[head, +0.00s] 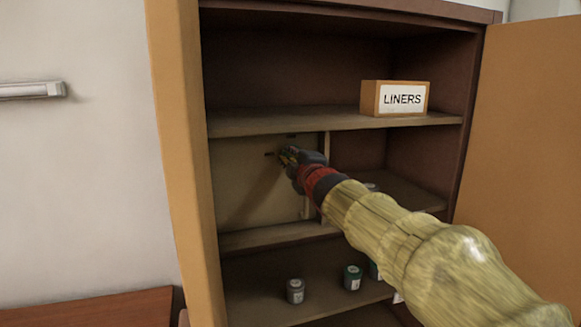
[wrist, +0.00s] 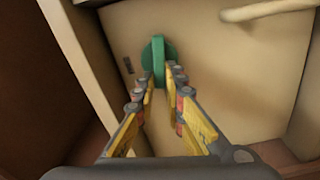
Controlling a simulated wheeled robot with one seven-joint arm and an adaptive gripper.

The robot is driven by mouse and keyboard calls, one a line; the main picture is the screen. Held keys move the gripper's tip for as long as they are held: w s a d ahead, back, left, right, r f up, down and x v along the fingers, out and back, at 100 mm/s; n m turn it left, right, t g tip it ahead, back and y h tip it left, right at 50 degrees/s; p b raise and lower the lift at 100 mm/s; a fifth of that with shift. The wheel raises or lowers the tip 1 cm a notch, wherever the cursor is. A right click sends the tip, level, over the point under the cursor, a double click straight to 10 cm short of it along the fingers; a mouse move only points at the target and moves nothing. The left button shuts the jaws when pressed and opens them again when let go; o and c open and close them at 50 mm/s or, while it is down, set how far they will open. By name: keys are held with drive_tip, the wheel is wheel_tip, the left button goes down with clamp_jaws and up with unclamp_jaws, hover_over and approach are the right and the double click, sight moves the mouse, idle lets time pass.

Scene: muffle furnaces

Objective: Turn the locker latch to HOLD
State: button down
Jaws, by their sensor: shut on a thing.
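The locker door is a beige panel (head: 245,190) on the middle shelf of an open cabinet; it fills much of the wrist view (wrist: 240,70). The latch is a round green knob with a raised grip (wrist: 158,50) on this door. My gripper (wrist: 160,75) has its fingertips on both sides of the latch's grip and is shut on it. In the head view my gripper (head: 287,155) reaches the panel's upper right and hides the latch. A small dark marking (wrist: 127,65) sits left of the latch; I cannot read it or tell the latch's setting.
A pale bar handle (wrist: 268,10) crosses the door's upper right in the wrist view. A LINERS box (head: 398,98) stands on the shelf above. Several small jars, one grey (head: 295,291) and one green (head: 352,278), stand below. The cabinet door (head: 530,150) is open at right.

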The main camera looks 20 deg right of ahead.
drive_tip(key=shift+f+n+b, duration=0.25)
drive_tip(key=shift+n+b, duration=0.5)
drive_tip(key=shift+n, duration=0.35)
drive_tip(key=c, duration=1.8)
unclamp_jaws()
drive_tip(key=shift+c, duration=0.2)
drive_tip(key=s, duration=1.2)
